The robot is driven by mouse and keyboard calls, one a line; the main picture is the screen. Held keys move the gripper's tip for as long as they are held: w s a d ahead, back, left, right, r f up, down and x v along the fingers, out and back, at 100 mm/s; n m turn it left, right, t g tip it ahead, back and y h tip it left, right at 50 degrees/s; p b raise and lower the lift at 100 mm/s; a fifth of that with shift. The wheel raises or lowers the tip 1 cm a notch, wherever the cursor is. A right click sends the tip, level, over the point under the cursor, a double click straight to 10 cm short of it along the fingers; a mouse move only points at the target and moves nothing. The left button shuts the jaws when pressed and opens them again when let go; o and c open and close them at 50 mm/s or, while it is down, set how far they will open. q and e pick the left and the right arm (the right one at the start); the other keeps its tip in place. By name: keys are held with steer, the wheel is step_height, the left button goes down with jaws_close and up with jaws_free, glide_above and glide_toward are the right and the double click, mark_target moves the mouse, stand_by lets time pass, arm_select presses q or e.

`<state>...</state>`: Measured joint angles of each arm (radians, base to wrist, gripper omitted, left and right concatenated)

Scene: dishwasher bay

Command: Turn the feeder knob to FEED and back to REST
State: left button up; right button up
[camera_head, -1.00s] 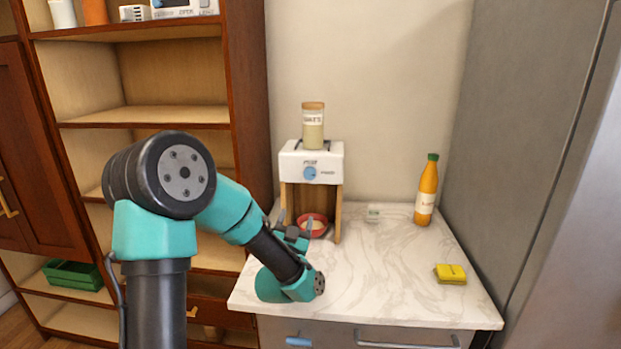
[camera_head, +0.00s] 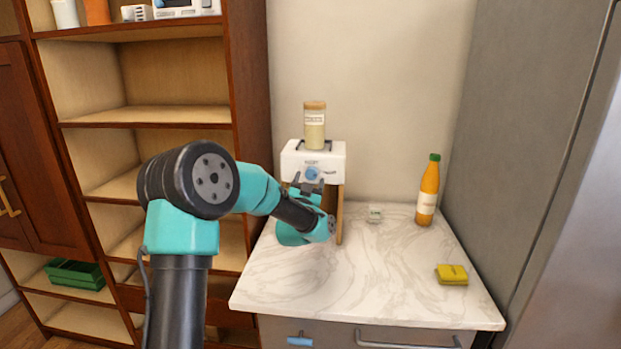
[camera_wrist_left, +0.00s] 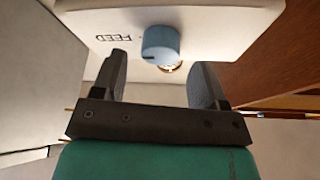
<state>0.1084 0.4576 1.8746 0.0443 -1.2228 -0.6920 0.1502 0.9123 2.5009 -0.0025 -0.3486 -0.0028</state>
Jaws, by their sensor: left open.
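The feeder (camera_head: 320,160) is a white box on wooden sides on the marble counter, with a jar (camera_head: 314,125) on top. Its round blue knob (camera_head: 312,173) sits on the front face. In the left wrist view the knob (camera_wrist_left: 160,43) appears ahead of the fingertips, between their lines, with the word FEED beside it. My left gripper (camera_head: 311,183) is open and empty, just below and in front of the knob; it also shows in the left wrist view (camera_wrist_left: 160,75). The fingers do not appear to touch the knob. My right gripper is not in view.
An orange bottle (camera_head: 428,190), a small pale item (camera_head: 375,214) and a yellow sponge (camera_head: 451,274) stand on the counter (camera_head: 350,275) to the right. A tall grey panel (camera_head: 510,150) bounds the right side. Wooden shelves (camera_head: 150,115) stand at the left. The counter's front middle is clear.

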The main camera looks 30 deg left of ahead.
mark_target(311, 174)
arm_select(q)
steer(key=shift+x, duration=1.15)
steer(key=shift+c, duration=0.4)
steer(key=c, duration=0.9)
steer(key=shift+o, duration=0.2)
